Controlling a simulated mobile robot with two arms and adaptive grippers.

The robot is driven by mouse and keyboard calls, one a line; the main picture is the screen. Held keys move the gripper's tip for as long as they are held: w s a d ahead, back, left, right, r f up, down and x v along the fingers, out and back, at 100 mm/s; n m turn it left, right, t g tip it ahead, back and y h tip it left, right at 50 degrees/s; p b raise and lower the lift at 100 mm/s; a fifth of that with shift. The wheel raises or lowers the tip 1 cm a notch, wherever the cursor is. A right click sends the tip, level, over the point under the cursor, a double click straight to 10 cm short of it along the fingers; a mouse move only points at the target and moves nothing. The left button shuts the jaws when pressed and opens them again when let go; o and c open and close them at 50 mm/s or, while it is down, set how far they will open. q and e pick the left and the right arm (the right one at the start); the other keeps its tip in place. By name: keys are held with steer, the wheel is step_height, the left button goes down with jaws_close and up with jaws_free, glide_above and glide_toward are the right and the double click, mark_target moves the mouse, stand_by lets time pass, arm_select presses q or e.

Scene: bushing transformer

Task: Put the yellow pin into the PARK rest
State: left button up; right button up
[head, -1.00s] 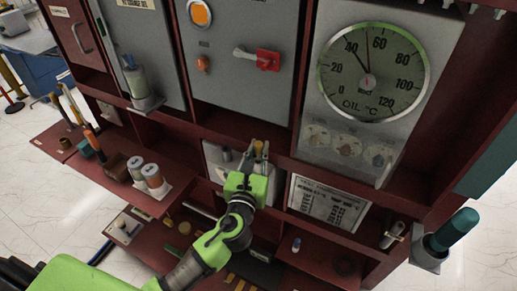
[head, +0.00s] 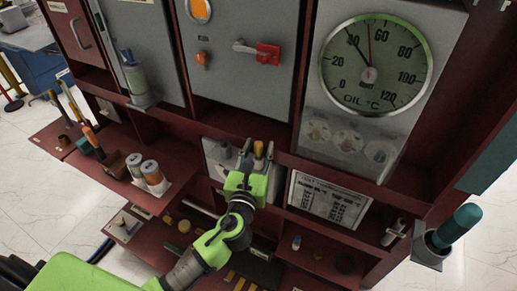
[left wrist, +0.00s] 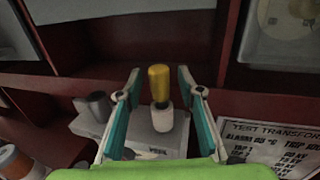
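The yellow pin (left wrist: 159,86) stands upright at a white collar (left wrist: 162,116) on a grey block (left wrist: 140,140). I cannot tell whether the collar is part of the pin. In the head view the yellow pin (head: 258,149) shows at the tip of my left gripper (head: 258,153). My left gripper (left wrist: 162,88) is open, with one finger on each side of the pin and visible gaps between. A grey cylinder (left wrist: 97,106) stands left of the pin on the same block. The label on the block is too blurred to read. My right gripper is not in view.
A test sheet (head: 328,199) is right of the block. A teal-handled tool (head: 455,228) sits in a holder at right.

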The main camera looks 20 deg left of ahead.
arm_select(q)
steer(key=s+d, duration=0.1)
steer(key=s, duration=1.1)
steer(key=shift+d, duration=0.25)
steer(key=s+a+f+n+g+b, duration=0.1)
steer(key=s+f+n+g, duration=0.25)
steer(key=f, duration=1.05)
steer(key=s+a+f+n+g+h, duration=0.1)
steer(key=s+a+f+n+g, duration=0.3)
steer(key=f, duration=0.9)
steer(key=s+d+f+n+g+b, duration=0.15)
steer(key=f+n, duration=0.45)
steer(key=f, duration=0.8)
steer(key=s+a+f+n+g, duration=0.1)
steer(key=s+f+n+g, duration=0.1)
steer(key=s+f+n, duration=0.4)
steer(key=s+a+f+n+g, duration=0.1)
steer(key=s+f+n+g, duration=0.2)
steer(key=s, duration=1.1)
steer(key=s+f+n+g+h, duration=0.1)
steer(key=s+f+n+g, duration=0.1)
steer(key=s+f+n, duration=0.7)
steer(key=shift+s+a+f+n+g, duration=0.35)
steer(key=shift+s+a+f+g, duration=0.1)
steer(key=shift+f, duration=0.25)
steer(key=shift+d, duration=0.1)
